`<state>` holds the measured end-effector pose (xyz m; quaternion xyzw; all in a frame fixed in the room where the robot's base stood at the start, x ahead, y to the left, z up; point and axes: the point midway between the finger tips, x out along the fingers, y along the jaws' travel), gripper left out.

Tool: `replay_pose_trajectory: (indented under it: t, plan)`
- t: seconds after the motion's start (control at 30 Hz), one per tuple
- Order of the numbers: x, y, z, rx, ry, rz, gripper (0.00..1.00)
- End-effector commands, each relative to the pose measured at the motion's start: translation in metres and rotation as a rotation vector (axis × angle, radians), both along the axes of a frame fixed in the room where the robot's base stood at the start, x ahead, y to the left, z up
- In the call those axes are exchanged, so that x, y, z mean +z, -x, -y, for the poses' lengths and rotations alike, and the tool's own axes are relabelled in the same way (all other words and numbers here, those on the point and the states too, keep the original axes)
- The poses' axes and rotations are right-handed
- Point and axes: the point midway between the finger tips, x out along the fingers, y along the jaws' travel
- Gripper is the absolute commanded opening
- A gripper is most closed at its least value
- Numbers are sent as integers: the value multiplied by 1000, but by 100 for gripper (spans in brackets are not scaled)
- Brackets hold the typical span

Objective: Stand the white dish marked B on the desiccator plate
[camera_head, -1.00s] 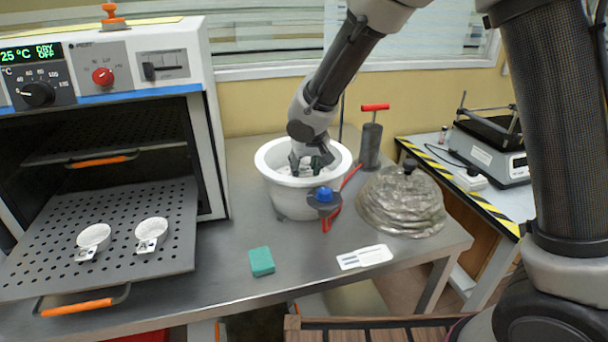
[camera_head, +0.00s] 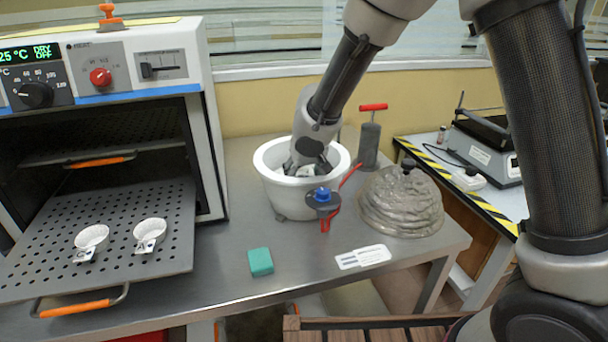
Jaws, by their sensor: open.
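The desiccator (camera_head: 292,205) is a white bowl with its top open, standing on the metal bench. My gripper (camera_head: 301,172) reaches down inside its rim from above, with the jaws open. A small white thing (camera_head: 306,171) shows at the jaws, inside the bowl; my gripper hides most of it, and I cannot read any mark on it. The desiccator plate is mostly hidden by the rim and my gripper.
The grey lid (camera_head: 400,204) lies right of the desiccator. A blue-capped valve (camera_head: 323,199) with red tubing is at its front, and a red-handled pump (camera_head: 370,145) stands behind. A teal block (camera_head: 260,262) and a white card (camera_head: 362,257) lie in front.

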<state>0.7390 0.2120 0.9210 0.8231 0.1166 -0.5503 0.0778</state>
Motion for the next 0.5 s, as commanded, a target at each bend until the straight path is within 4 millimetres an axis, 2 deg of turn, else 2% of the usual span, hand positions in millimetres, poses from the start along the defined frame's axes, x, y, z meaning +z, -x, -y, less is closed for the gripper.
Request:
replay_pose_trajectory:
  t: [0.17, 0.5]
  plan:
    - [9, 1, 0, -1, -2, 3, 64]
    - [79, 29, 7, 0, -4, 4, 64]
